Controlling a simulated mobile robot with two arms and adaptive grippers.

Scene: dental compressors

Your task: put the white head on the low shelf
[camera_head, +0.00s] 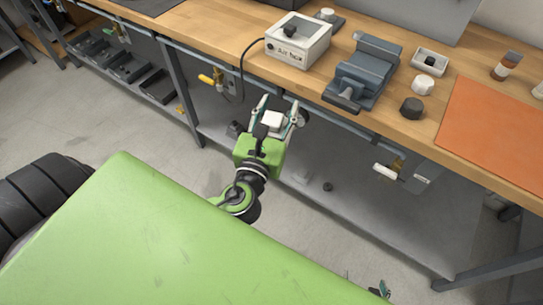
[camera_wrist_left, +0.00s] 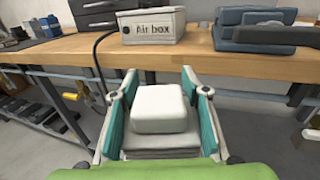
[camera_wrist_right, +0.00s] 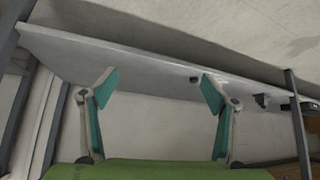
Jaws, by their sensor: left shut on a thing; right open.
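The white head (camera_head: 271,119) is a rounded white block. My left gripper (camera_head: 281,106) is shut on it, just off the front edge of the bench; the left wrist view shows the head (camera_wrist_left: 158,106) between the teal finger pads (camera_wrist_left: 157,90). The low shelf (camera_head: 345,218) is the long grey board under the bench, and it also shows in the right wrist view (camera_wrist_right: 145,70). My right gripper (camera_wrist_right: 160,80) is open and empty, with the shelf beyond its fingers. In the head view only a bit of it shows at the bottom edge.
The wooden bench holds an air box (camera_head: 298,42), a vise (camera_head: 362,72), a dark knob (camera_head: 411,108) and an orange mat (camera_head: 492,128). Small dark parts (camera_head: 328,187) lie on the low shelf. A yellow-handled valve (camera_head: 207,80) hangs under the bench. Much of the shelf is bare.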

